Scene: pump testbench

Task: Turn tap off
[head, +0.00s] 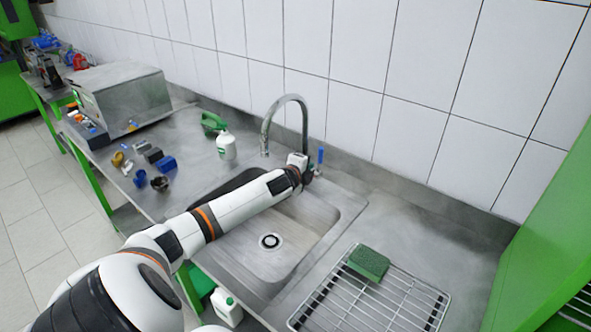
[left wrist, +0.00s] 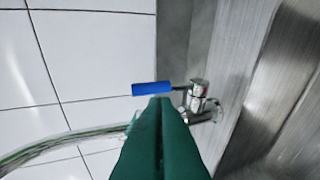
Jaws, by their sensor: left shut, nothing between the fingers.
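The tap is a curved chrome spout (head: 285,100) behind the sink, and its pipe also shows in the left wrist view (left wrist: 70,145). Its blue lever handle (head: 320,155) stands upright just right of my left gripper (head: 308,174). In the left wrist view the blue handle (left wrist: 152,89) joins a chrome valve body (left wrist: 200,98). The dark green fingertips (left wrist: 160,100) are pressed together there, empty, with their tips close to the handle. I cannot tell whether they touch it. My left arm hides part of the sink and the tap base. No water stream is visible. My right gripper is out of view.
The steel sink (head: 320,210) lies below my left arm. A wire rack (head: 400,300) with a green sponge (head: 368,263) is at the right. A white bottle (head: 226,146) and small coloured parts stand left on the counter. A tiled wall (head: 350,60) bounds the back.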

